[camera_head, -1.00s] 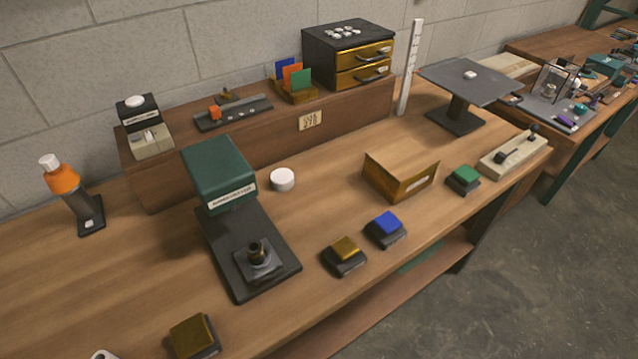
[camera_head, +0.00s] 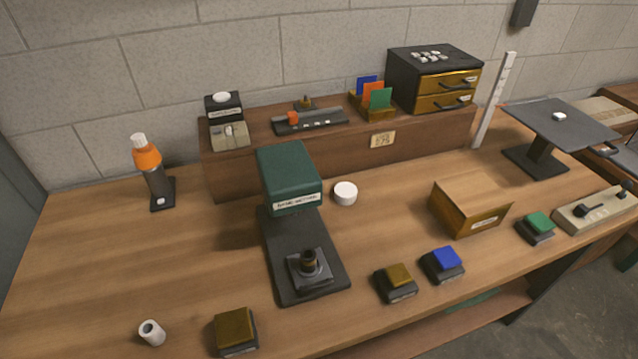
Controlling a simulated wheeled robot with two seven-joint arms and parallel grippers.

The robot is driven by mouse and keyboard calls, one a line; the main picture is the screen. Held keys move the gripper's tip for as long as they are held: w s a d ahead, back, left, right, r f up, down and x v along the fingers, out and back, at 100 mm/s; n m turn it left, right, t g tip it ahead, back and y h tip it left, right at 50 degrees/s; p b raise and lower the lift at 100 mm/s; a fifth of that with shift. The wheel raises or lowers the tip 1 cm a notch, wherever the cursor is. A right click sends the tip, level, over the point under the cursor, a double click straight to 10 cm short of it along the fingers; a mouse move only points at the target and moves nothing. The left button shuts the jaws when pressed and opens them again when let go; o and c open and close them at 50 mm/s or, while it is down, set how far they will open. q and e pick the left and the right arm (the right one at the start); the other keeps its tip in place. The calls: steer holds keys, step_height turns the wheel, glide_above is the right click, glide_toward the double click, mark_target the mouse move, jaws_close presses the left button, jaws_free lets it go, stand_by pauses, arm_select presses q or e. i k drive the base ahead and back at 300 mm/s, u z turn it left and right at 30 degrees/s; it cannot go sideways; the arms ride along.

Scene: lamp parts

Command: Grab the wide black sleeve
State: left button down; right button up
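I cannot tell for sure which thing is the wide black sleeve. A short dark cylindrical part with a brownish top (camera_head: 309,262) stands upright on the square block of the black press base, below the green press head (camera_head: 289,178). A small white tube with a dark hole (camera_head: 152,332) lies at the front left of the table. Neither of my grippers shows in the head view, and nothing is seen being held.
The wooden bench (camera_head: 105,245) has free room at its left. An orange-topped bottle (camera_head: 153,172) stands at the back left.

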mark_target(308, 257)
steer(key=k, duration=1.25)
steer(key=u, duration=0.85)
steer(key=i, duration=1.15)
steer(key=z, duration=0.35)
